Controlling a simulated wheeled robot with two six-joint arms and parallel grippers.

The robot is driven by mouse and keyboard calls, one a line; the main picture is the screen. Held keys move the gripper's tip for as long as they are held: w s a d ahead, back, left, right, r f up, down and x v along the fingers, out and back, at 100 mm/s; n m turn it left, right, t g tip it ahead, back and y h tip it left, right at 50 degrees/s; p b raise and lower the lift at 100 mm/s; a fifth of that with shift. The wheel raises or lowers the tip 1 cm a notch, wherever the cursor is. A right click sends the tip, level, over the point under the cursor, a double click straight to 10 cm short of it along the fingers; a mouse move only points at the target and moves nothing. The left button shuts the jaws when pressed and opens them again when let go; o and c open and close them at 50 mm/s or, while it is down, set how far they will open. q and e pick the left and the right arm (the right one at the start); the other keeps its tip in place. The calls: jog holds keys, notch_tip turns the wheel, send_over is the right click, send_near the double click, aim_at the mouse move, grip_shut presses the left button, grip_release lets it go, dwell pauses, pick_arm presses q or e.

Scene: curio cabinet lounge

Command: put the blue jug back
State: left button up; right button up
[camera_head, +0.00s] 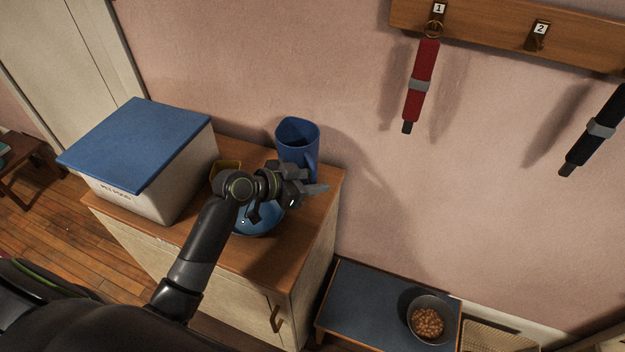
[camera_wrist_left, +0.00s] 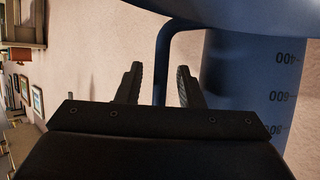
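The blue jug (camera_head: 298,139) stands upright at the back of the wooden cabinet top, close to the wall, its handle toward the right front. My left gripper (camera_head: 312,191) is in front of the jug at its handle side and hides its lower part. In the left wrist view the jug (camera_wrist_left: 245,75) shows measuring marks, and its handle (camera_wrist_left: 162,70) appears between the two parted fingers of my left gripper (camera_wrist_left: 158,84). The fingers do not visibly press on the handle. My right gripper is not in view.
A blue-lidded pet food box (camera_head: 140,145) stands left on the cabinet top (camera_head: 265,262). A blue bowl (camera_head: 258,218) sits under my gripper, with a yellow item (camera_head: 228,169) behind it. Leashes hang at right (camera_head: 420,85). A low table holds a food bowl (camera_head: 428,318).

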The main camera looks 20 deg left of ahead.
pick_arm(q)
jog(key=shift+r, duration=0.1)
jog(key=shift+r, duration=0.15)
jog(key=v, duration=1.2)
dwell(0.3)
